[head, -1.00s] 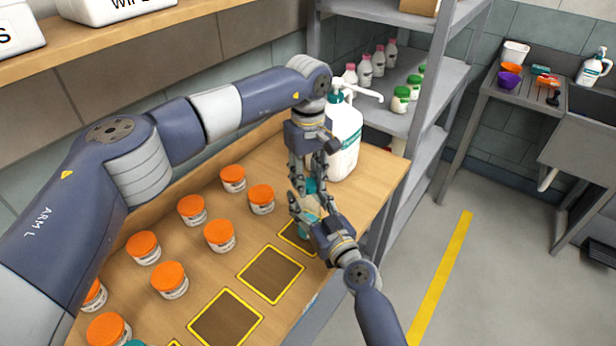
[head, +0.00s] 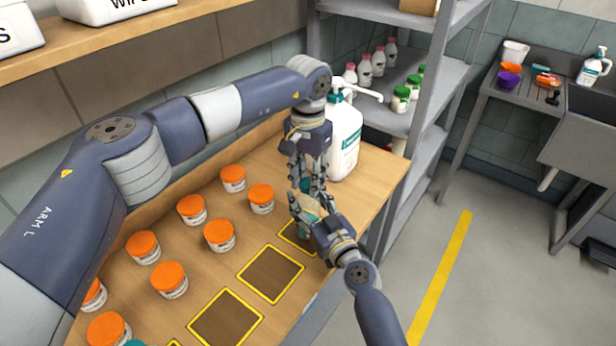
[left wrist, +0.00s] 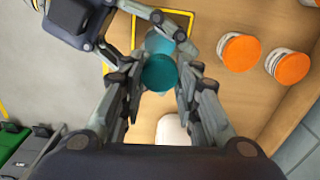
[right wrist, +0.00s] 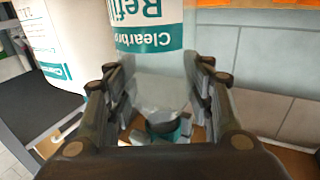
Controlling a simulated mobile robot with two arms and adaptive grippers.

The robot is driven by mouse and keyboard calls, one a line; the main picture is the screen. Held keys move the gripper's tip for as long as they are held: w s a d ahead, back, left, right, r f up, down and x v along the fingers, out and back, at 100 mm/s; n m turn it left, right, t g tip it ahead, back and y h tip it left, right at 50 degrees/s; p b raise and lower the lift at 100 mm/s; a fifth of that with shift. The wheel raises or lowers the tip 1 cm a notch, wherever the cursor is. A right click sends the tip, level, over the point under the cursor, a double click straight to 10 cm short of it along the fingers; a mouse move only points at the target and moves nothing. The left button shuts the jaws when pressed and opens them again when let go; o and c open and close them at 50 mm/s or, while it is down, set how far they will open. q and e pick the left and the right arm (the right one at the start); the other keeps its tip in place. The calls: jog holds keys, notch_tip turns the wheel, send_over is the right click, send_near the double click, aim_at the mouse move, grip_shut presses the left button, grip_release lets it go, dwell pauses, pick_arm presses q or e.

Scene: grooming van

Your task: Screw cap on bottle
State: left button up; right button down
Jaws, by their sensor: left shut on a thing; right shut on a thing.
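My left gripper (head: 307,182) points down from above and is shut on a teal cap, which shows between its fingers in the left wrist view (left wrist: 159,72). My right gripper (head: 312,212) is shut around a clear bottle (right wrist: 160,92) with a white and teal label. The cap also shows at the bottle's neck end in the right wrist view (right wrist: 165,128). The cap lines up with the bottle top in the left wrist view. Fingers hide the contact, so I cannot tell how far the cap is threaded.
Several orange-lidded jars (head: 219,235) stand on the wooden bench left of the grippers. A white pump jug (head: 343,140) stands just behind them. Yellow-framed dark squares (head: 270,273) lie along the bench's front edge. Shelving (head: 430,70) rises behind the bench's far end.

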pick_arm(q)
jog(key=o, duration=0.6)
jog(key=shift+o, duration=0.2)
jog(key=shift+r, duration=2.25)
jog(key=shift+c, duration=0.4)
